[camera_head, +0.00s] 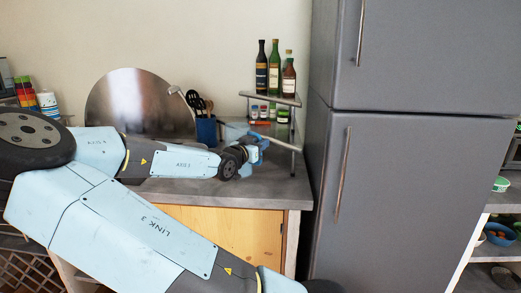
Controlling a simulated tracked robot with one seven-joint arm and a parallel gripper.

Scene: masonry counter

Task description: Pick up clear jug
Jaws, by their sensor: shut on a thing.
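My gripper (262,141) is at the end of my light-blue arm, above the grey counter near its right end. It is small in the view and seen from behind my wrist. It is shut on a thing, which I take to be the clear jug. The jug's outline cannot be made out against the grey counter and the shelf behind. Whether the jug touches the counter cannot be told.
A blue utensil holder (205,131) stands left of my gripper. A corner shelf (272,97) with several bottles stands behind it. A tall grey fridge (410,180) stands close on the right. A round metal disc (135,100) leans at the wall.

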